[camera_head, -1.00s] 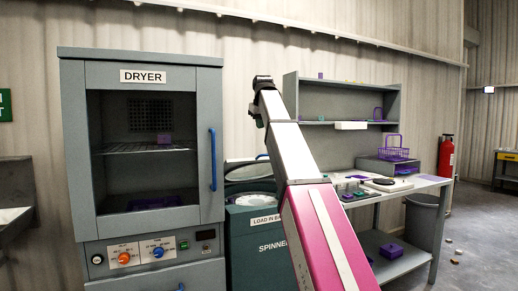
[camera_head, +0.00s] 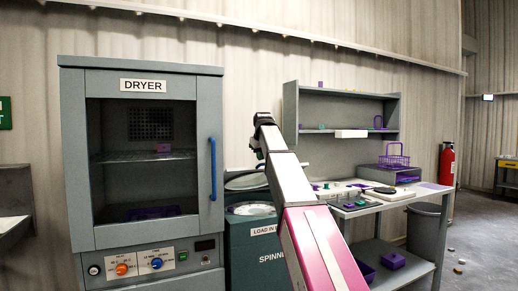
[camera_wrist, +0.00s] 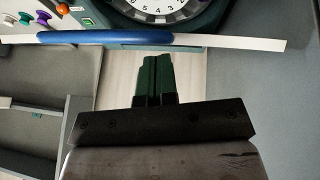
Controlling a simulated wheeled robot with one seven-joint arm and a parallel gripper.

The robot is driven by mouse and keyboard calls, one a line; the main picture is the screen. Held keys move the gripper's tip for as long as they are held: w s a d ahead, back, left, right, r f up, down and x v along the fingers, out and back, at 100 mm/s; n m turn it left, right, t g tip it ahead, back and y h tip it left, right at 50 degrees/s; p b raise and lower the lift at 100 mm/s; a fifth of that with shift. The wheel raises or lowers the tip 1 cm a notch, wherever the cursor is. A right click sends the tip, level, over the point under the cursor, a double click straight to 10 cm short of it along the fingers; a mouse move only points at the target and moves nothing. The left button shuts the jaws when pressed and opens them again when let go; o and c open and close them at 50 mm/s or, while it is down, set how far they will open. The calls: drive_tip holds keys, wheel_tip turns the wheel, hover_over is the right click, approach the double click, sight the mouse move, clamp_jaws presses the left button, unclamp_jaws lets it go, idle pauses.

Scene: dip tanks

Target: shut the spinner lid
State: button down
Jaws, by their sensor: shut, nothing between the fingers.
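The spinner (camera_head: 264,266) is a dark green cabinet right of the dryer, partly hidden by my arm. Its round lid (camera_head: 243,183) stands raised and tilted behind the pale round opening (camera_head: 250,209). My gripper (camera_head: 257,152) is in front of the back wall, above the spinner and close to the lid's right side in the picture; I cannot tell whether it touches. In the wrist view my gripper (camera_wrist: 153,66) shows its dark green fingers shut together, with nothing between them.
The grey dryer (camera_head: 75,170) with a blue handle (camera_head: 213,167) stands close on the left. A bench (camera_head: 427,192) with small parts and a purple basket (camera_head: 394,156) is on the right. In the wrist view a blue bar (camera_wrist: 120,38) crosses beyond the fingers, near a numbered dial (camera_wrist: 160,8).

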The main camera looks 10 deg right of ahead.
drive_tip(key=shift+s+d+f, duration=0.15)
drive_tip(key=shift+f, duration=0.3)
drive_tip(key=shift+f, duration=0.1)
drive_tip(key=s+f+t, duration=0.1)
drive_tip(key=s+f, duration=0.1)
drive_tip(key=f, duration=0.6)
drive_tip(key=s+d+f+t, duration=0.1)
drive_tip(key=s+f, duration=0.2)
drive_tip(key=f, duration=0.6)
drive_tip(key=s+d+f, duration=0.1)
drive_tip(key=s+f, duration=0.1)
drive_tip(key=f, duration=0.7)
drive_tip(key=shift+s+d+f+t+y, duration=0.1)
drive_tip(key=shift+s+d+t+y, duration=0.1)
drive_tip(key=shift+t+y, duration=0.2)
drive_tip(key=shift+w+f, duration=0.1)
